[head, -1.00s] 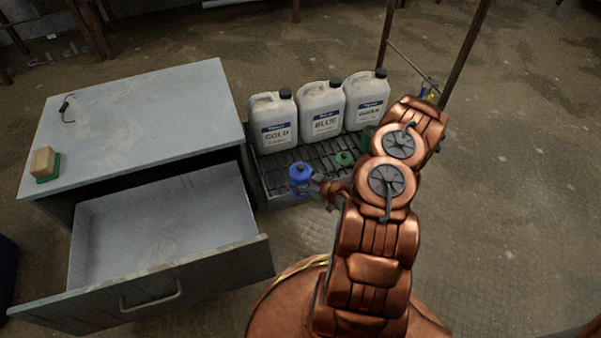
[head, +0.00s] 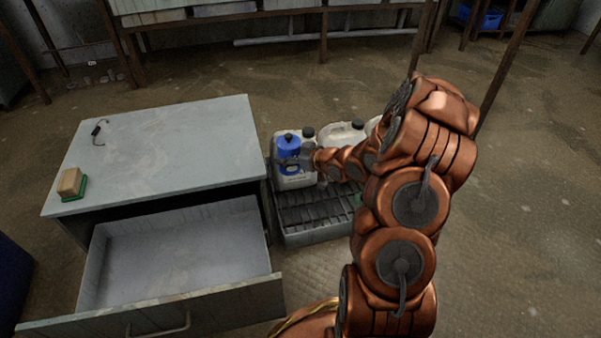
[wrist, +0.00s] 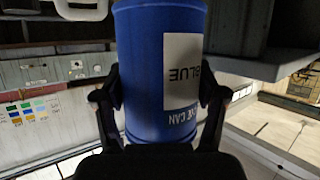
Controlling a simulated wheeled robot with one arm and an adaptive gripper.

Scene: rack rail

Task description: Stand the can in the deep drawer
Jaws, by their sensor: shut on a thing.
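The blue can (head: 288,146) has a dark cap and is held in the air in front of the white jug at the left of the rack. In the wrist view the blue can (wrist: 150,75) fills the middle, with a white label reading BLUE. My gripper (head: 308,158) is shut on the can; in the wrist view its fingers (wrist: 160,105) press on both sides. The deep drawer (head: 180,255) is pulled open below the grey cabinet and looks empty. It lies to the left of and lower than the can.
The cabinet top (head: 165,145) carries a sponge (head: 70,182) and a small dark hook-like item (head: 98,132). White jugs stand on the slatted rack (head: 310,212) to the cabinet's right. The drawer's front panel (head: 225,302) is a raised edge.

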